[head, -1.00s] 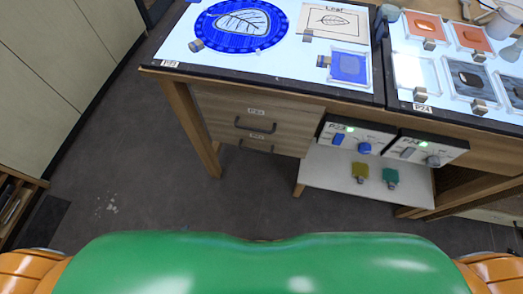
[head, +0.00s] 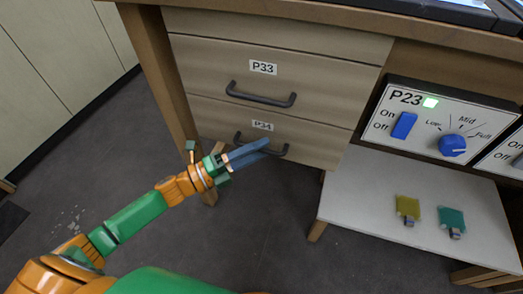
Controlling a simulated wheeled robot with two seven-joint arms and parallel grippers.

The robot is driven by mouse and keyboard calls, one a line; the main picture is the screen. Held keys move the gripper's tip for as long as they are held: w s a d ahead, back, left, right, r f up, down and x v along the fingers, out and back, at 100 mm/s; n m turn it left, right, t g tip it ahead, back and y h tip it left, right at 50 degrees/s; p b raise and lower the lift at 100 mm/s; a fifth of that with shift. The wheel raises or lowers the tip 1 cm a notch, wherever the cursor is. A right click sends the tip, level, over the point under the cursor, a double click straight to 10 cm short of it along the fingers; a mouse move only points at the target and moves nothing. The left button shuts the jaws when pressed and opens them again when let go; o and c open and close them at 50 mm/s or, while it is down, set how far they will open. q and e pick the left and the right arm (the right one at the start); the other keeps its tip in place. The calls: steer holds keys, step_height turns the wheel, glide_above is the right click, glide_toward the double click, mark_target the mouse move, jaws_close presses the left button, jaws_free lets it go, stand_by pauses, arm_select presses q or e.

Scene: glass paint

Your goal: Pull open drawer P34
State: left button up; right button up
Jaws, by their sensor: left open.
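Drawer P34 (head: 312,156) is the lower wooden drawer under the table in the head view, and it looks closed. Its dark bar handle (head: 276,151) lies below the P34 label (head: 262,126). My left gripper (head: 266,147) comes in from the left, open, with its long blue-grey fingers at the handle. My right gripper does not show.
Drawer P33 (head: 330,86) sits directly above, with its own protruding handle (head: 260,97). A wooden table leg (head: 162,85) stands left of the drawers.

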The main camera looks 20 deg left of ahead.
arm_select(q)
steer(key=shift+w+d, duration=0.25)
jaws_close()
stand_by(1.3)
